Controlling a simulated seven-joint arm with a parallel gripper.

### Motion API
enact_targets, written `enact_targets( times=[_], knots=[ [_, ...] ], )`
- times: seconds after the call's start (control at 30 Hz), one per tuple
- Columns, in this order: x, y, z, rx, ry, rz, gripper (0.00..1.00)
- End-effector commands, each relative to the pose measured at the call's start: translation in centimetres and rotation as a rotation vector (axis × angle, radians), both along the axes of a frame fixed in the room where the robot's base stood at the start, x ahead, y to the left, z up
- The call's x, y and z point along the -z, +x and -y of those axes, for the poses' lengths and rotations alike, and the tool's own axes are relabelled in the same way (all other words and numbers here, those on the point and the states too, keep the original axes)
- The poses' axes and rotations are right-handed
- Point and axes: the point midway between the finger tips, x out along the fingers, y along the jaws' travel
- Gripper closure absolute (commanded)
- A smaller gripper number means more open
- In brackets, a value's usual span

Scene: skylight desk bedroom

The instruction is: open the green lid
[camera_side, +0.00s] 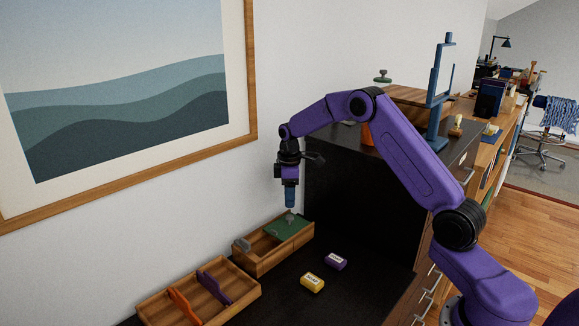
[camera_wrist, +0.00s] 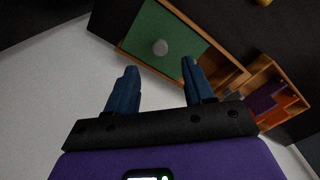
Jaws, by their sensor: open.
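The green lid (camera_side: 296,229) lies flat over the right part of a long wooden box (camera_side: 262,266) on the dark desk. A grey round knob stands on the lid; it shows clearly in the wrist view (camera_wrist: 160,47). My gripper (camera_side: 290,207) points down close above the lid, near the knob in the side view. In the wrist view, its two blue fingers (camera_wrist: 160,78) are apart with nothing between them, and the knob appears beyond the tips, between their lines. I cannot tell the exact height gap. The box's left part is uncovered.
A wooden tray (camera_side: 240,290) with orange and purple pieces stands left of the box. A yellow block (camera_side: 312,283) and a purple block (camera_side: 336,261) lie to the right. The wall is close behind the box; a dark cabinet side (camera_side: 365,185) rises to the right.

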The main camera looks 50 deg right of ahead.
Motion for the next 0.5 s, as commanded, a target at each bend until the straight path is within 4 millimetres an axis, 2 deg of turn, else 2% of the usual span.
enact_targets(
  times=[0.03, 0.3, 0.5],
  knots=[
    [-1.3, 0.1, 0.0, -0.001, 0.000, 0.006, 0.47],
    [-6.8, 0.1, 0.0, -0.001, -0.001, 0.006, 0.47],
    [-9.6, 0.1, 0.0, -0.001, 0.000, 0.003, 0.47]
  ],
)
